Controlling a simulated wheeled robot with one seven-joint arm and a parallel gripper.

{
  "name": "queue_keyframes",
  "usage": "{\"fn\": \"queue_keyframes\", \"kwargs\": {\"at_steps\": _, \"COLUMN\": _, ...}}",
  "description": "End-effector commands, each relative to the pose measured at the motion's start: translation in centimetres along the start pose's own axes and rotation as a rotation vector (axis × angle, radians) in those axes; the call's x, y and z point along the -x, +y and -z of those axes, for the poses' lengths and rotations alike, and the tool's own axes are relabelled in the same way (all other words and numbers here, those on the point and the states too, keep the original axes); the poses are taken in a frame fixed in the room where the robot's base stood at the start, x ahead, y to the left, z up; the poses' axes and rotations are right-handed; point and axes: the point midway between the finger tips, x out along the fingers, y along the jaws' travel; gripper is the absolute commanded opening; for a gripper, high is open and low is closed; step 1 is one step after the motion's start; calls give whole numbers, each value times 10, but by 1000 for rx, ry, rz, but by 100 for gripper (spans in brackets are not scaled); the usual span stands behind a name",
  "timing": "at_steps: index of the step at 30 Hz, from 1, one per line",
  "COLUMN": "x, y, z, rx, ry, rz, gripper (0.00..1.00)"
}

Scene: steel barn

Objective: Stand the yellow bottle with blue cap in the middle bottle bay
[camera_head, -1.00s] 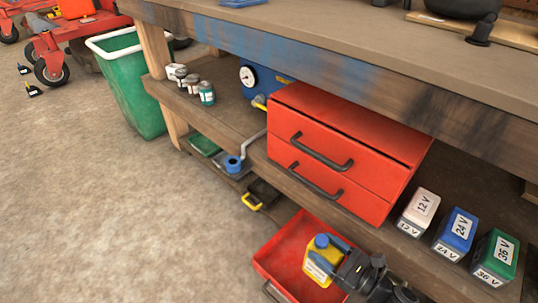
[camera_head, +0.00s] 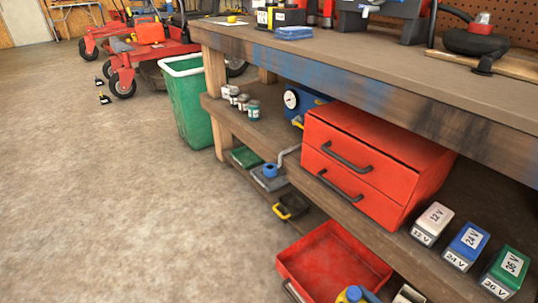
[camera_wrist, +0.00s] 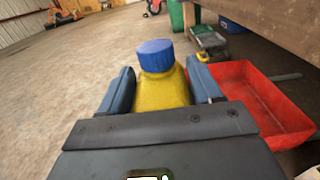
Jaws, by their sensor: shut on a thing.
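My gripper (camera_wrist: 163,86) is shut on the yellow bottle with blue cap (camera_wrist: 160,93). The bottle stands roughly upright between the two blue-grey fingers in the wrist view, with its cap above them. Its lower part is hidden behind the gripper body. In the head view only the bottle's top (camera_head: 352,295) shows at the bottom edge, near the front edge of the open red drawer. I cannot make out the middle bottle bay in either view.
The open red drawer (camera_head: 318,258) looks empty in the part that shows. Above it, a red drawer cabinet (camera_head: 365,165) and labelled batteries (camera_head: 470,242) stand on the shelf under the workbench (camera_head: 340,55). A green bin (camera_head: 190,105) stands left.

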Motion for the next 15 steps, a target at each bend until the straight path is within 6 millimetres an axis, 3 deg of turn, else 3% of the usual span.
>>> {"fn": "queue_keyframes", "kwargs": {"at_steps": 15, "x": -20, "y": -8, "z": -35, "rx": 3, "ry": -7, "rz": 177, "gripper": 0}}
